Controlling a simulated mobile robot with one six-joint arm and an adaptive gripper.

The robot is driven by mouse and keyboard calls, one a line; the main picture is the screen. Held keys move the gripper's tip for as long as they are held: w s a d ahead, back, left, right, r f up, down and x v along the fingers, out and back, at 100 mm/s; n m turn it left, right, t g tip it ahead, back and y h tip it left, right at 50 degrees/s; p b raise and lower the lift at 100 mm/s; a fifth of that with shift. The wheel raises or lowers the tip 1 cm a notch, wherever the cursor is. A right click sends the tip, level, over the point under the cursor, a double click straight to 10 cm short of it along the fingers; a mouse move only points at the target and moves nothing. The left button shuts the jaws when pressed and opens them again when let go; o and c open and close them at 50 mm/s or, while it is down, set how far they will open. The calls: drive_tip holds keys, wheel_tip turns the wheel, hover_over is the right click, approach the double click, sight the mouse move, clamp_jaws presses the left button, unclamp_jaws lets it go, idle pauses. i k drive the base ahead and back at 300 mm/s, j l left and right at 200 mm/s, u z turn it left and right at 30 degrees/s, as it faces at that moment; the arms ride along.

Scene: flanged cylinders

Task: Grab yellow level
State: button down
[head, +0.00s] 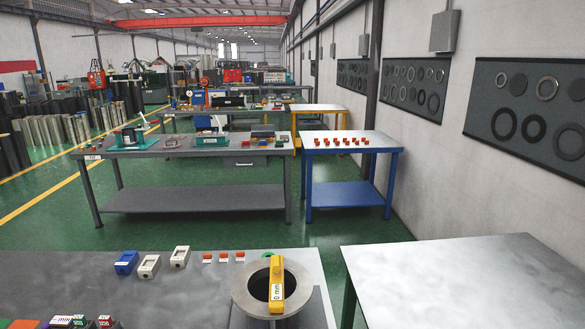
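The yellow level (277,286) lies across the top of a grey flanged cylinder (243,293) in the head view. The cylinder stands at the front right of the near table. The level spans the dark opening from the far rim towards the near rim, and a white label with "0 mm" shows on its near part. My gripper is not in view.
On the near table (215,300), a blue block (126,262), white blocks (149,266) and small red-and-white pieces (223,257) stand left of the cylinder. Dark and coloured items sit at the lower left. A bare grey table (450,280) stands to the right, across a gap.

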sight(277, 289)
drive_tip(key=z, duration=0.5)
drive_tip(key=j+z, duration=0.25)
drive_tip(key=j, duration=0.2)
drive_tip(key=j+z, duration=0.3)
drive_tip(key=j, duration=0.15)
drive_tip(key=k+j+z, duration=0.25)
drive_tip(key=j, duration=0.15)
drive_tip(key=j+z, duration=0.3)
drive_tip(key=j, duration=0.15)
drive_tip(key=k+j+z, duration=0.25)
drive_tip(key=k+j, duration=0.1)
drive_tip(key=j, duration=0.25)
